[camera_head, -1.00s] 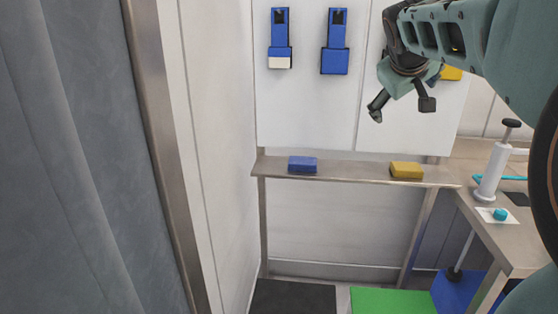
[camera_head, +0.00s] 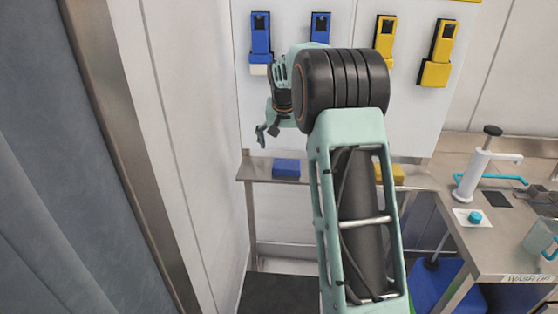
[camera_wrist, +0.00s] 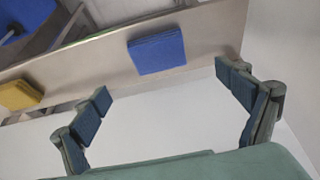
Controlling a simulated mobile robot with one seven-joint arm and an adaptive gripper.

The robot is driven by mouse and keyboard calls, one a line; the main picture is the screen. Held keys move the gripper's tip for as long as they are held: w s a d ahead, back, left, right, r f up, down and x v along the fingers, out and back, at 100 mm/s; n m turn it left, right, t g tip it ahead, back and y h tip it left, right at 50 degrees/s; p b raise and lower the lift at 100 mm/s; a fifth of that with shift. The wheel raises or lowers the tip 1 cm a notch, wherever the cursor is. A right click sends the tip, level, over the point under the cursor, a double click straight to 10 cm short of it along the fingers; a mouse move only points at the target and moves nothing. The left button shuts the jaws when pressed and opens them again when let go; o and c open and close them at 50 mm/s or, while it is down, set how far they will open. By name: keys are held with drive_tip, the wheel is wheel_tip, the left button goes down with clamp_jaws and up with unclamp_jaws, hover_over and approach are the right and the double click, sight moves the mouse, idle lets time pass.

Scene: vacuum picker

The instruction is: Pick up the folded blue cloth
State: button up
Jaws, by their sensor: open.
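The folded blue cloth (camera_head: 287,168) lies on a narrow metal shelf (camera_head: 252,171) against the wall, near the shelf's left end. In the wrist view the blue cloth (camera_wrist: 157,53) lies beyond the fingers, between their directions and apart from them. My gripper (camera_head: 267,133) is above and slightly left of the cloth in the head view. It is open and empty, its two fingers spread wide in the wrist view (camera_wrist: 168,90). My arm hides the middle of the shelf in the head view.
A yellow folded cloth (camera_head: 391,173) lies farther right on the shelf; it also shows in the wrist view (camera_wrist: 18,95). Blue and yellow devices (camera_head: 385,38) hang on the wall panel. A bench (camera_head: 500,245) with a white pump dispenser (camera_head: 474,172) stands at right.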

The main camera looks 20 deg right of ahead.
sight(287, 163)
drive_tip(key=x, duration=0.4)
drive_tip(key=shift+f, duration=0.1)
drive_tip(key=shift+p+x, duration=0.9)
drive_tip(key=shift+x, duration=2.1)
drive_tip(key=shift+w+d, duration=0.15)
drive_tip(key=shift+c, duration=0.7)
drive_tip(key=c, duration=1.1)
drive_tip(key=shift+r, duration=0.25)
